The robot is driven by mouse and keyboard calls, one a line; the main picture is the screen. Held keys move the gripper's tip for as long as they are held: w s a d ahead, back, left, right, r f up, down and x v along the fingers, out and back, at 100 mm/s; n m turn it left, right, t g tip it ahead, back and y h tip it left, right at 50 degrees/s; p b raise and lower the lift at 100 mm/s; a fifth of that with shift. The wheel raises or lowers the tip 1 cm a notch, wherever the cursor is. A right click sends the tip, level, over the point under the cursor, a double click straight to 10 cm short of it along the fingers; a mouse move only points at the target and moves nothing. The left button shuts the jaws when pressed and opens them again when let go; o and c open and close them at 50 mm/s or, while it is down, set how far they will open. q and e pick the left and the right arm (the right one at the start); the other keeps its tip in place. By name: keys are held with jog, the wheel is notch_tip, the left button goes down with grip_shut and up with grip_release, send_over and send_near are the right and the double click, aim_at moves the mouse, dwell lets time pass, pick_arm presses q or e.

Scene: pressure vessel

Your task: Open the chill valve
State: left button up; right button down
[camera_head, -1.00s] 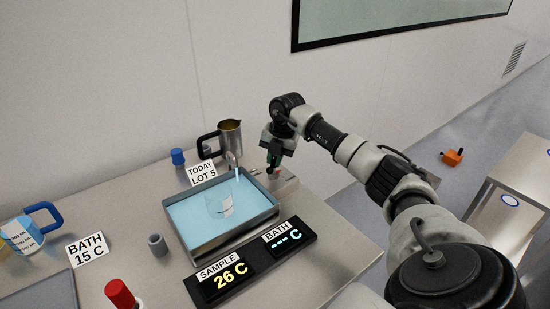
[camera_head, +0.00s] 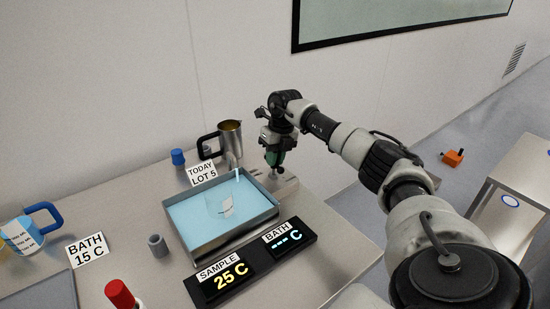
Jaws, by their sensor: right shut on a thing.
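My right gripper (camera_head: 274,163) points down at the back right corner of the bath. It is shut on the top of the chill valve, and its green and dark jaws hide the handle. A short metallic stem of the chill valve (camera_head: 274,175) shows just below the jaws, above a light block (camera_head: 287,186) beside the bath. How far the handle is turned cannot be seen. The bath tray (camera_head: 212,241) holds light blue liquid with a clear vessel (camera_head: 226,206) in it. My left gripper is not in view.
A display panel (camera_head: 264,262) in front of the bath reads SAMPLE 25 C and BATH dashes. A steel jug (camera_head: 231,139) stands behind the bath. A blue cap (camera_head: 178,157), grey cylinder (camera_head: 157,245), red-capped bottle (camera_head: 121,294) and blue-handled beaker (camera_head: 20,235) stand on the left.

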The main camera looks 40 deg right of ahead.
jog(key=shift+n, duration=0.6)
jog(key=c, duration=1.1)
grip_release()
jog(key=shift+r, duration=0.1)
jog(key=r, duration=0.3)
jog(key=d+r+b, duration=0.1)
jog(key=r, duration=0.3)
jog(key=d+r, duration=0.1)
jog(key=r, duration=0.2)
jog(key=shift+s+r+b, duration=0.1)
jog(key=shift+r+b, duration=0.15)
jog(key=shift+b, duration=0.05)
